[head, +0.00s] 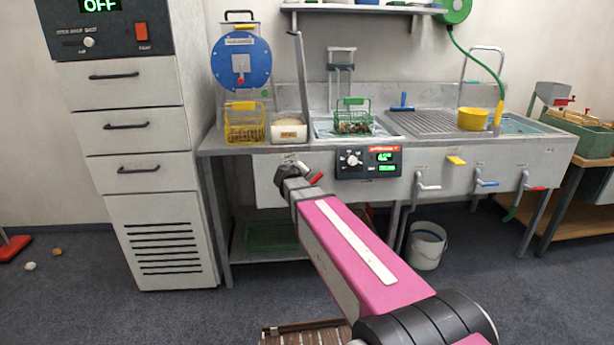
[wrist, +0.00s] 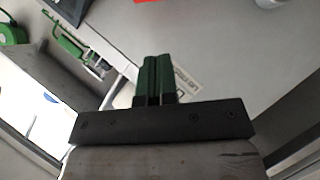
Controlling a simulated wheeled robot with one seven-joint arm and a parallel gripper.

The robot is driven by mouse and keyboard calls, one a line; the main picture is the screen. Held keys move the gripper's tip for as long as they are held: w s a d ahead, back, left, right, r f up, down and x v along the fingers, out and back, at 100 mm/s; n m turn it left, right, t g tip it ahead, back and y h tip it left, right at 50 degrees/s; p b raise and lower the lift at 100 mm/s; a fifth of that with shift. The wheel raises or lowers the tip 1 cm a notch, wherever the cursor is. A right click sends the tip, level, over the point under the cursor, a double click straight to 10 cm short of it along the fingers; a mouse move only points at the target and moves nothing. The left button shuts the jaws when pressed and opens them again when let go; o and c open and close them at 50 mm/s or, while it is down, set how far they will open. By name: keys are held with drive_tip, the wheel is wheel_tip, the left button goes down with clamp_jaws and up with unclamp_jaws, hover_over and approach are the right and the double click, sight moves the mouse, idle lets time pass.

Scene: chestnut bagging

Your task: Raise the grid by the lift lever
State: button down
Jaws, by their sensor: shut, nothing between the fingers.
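A tall grey upright bar (head: 302,85), which looks like the lift lever, rises at the left side of the sink, behind my gripper in the head view. My gripper (head: 287,170) is in front of the counter's front panel, near a small label; its fingers are hard to make out there. In the wrist view its green fingers (wrist: 154,64) are together with nothing between them, beside a printed label (wrist: 187,82). A green wire basket (head: 352,121) with brown contents is at the sink (head: 322,128). I cannot clearly make out the grid.
A control box (head: 368,162) with a green display is on the front panel, right of my gripper. Several tap-like handles (head: 428,186) stick out farther right. A yellow basket (head: 245,122) and a white container (head: 289,131) stand on the counter. A white bucket (head: 428,246) is on the floor.

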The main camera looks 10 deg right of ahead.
drive_tip(key=v, duration=0.5)
drive_tip(key=s+d+f+m+g+y, duration=0.1)
drive_tip(key=s+d+f+m+g, duration=0.15)
drive_tip(key=s+d+f, duration=0.35)
drive_tip(key=s+d+f+m+g, duration=0.1)
drive_tip(key=s+d+f+g, duration=0.1)
drive_tip(key=s+f+g, duration=0.45)
drive_tip(key=s+f+m+g+y, duration=0.1)
drive_tip(key=s+f+g+y, duration=0.2)
drive_tip(key=s+f, duration=0.6)
drive_tip(key=s+a+y, duration=0.1)
drive_tip(key=y, duration=0.1)
drive_tip(key=shift+s+f+m+y, duration=0.3)
drive_tip(key=shift+s+f+m, duration=0.05)
drive_tip(key=shift+s+f, duration=0.05)
